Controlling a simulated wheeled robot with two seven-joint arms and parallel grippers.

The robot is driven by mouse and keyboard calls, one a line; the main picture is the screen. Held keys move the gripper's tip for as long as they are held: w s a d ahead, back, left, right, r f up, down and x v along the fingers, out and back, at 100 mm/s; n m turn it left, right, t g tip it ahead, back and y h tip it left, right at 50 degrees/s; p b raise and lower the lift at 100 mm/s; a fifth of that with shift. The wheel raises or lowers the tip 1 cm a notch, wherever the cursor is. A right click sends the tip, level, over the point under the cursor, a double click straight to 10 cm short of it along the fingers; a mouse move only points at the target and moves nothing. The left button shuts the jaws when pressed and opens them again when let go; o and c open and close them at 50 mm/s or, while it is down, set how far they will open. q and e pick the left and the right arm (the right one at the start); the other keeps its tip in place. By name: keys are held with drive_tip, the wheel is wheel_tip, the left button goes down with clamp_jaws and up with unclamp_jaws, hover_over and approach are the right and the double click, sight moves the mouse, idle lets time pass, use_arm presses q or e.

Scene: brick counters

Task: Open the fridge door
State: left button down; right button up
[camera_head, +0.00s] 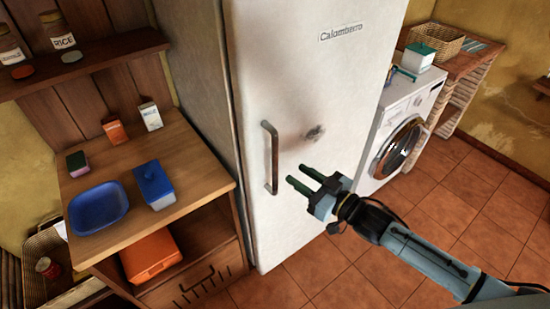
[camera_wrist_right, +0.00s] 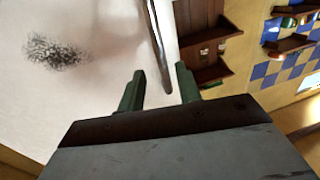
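The white fridge (camera_head: 300,70) stands upright in the middle of the head view, its door closed. Its dark vertical handle (camera_head: 270,158) is on the left part of the door. My right gripper (camera_head: 302,177) is in front of the door, just right of the handle's lower part, with its two green fingers apart and nothing between them. In the right wrist view the handle (camera_wrist_right: 158,45) reaches down toward the space between the open fingers (camera_wrist_right: 160,82). I cannot tell whether a finger touches it. My left gripper does not show.
Left of the fridge is a wooden counter (camera_head: 110,243) with a blue tray (camera_head: 98,207), a blue box (camera_head: 154,185) and small cartons. An orange container (camera_head: 150,256) sits below. A washing machine (camera_head: 408,125) stands right of the fridge. The tiled floor (camera_head: 440,220) in front is clear.

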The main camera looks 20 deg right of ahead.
sight(277, 162)
drive_tip(key=x, duration=0.9)
drive_tip(key=shift+c, duration=0.2)
clamp_jaws()
